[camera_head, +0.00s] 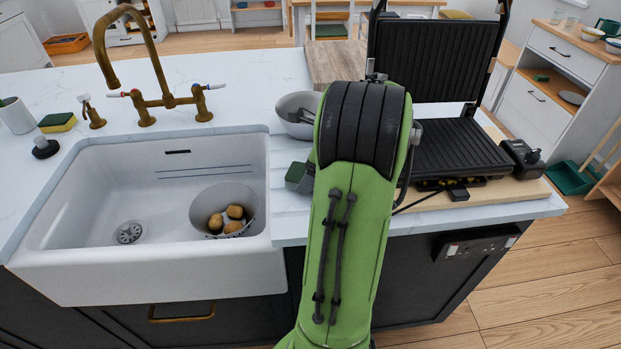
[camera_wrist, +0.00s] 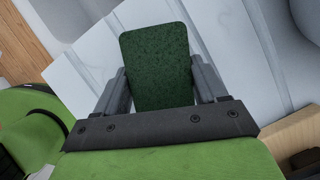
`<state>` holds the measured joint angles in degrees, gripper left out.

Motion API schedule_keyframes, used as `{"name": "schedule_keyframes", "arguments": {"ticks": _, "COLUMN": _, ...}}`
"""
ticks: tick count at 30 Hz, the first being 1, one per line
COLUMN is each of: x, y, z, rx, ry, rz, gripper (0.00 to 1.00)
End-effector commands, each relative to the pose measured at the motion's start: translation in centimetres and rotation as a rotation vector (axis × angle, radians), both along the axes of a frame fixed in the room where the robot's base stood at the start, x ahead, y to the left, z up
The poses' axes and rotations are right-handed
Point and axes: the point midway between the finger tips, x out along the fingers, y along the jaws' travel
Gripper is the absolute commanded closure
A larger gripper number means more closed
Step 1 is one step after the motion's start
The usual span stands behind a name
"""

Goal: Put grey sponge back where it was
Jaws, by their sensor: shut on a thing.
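The grey sponge (camera_head: 296,176), with a dark green top face, shows just left of my arm in the head view, over the grooved white counter right of the sink. In the wrist view the sponge (camera_wrist: 155,60) shows its green face between the two grey fingers. My gripper (camera_wrist: 163,88) is shut on it, with a finger on each side. In the head view my green arm hides most of the gripper. I cannot tell whether the sponge touches the counter.
The white sink (camera_head: 90,200) holds a colander (camera_head: 243,200) with several potatoes. A grey bowl (camera_head: 293,112) stands behind the sponge. An open grill (camera_head: 455,148) sits on a board to the right. A yellow-green sponge (camera_head: 57,123) lies left of the brass tap (camera_head: 160,95).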

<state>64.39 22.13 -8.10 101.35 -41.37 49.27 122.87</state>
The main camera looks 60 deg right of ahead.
Motion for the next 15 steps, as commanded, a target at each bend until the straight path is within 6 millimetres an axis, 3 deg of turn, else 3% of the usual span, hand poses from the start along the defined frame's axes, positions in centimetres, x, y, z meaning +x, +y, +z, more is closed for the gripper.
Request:
{"name": "schedule_keyframes", "arguments": {"ticks": 6, "x": 0.01, "y": 0.0, "z": -0.08, "rx": 0.001, "ry": 0.0, "rz": -0.001, "gripper": 0.53}}
{"name": "schedule_keyframes", "arguments": {"ticks": 7, "x": 0.01, "y": -0.01, "z": -0.04, "rx": 0.0, "ry": 0.0, "rz": -0.001, "gripper": 0.24}}
{"name": "schedule_keyframes", "arguments": {"ticks": 11, "x": 0.01, "y": -0.01, "z": -0.03, "rx": 0.0, "ry": 0.0, "rz": -0.001, "gripper": 0.04}}
{"name": "schedule_keyframes", "arguments": {"ticks": 15, "x": 0.01, "y": -0.02, "z": -0.03, "rx": 0.0, "ry": 0.0, "rz": -0.001, "gripper": 0.03}}
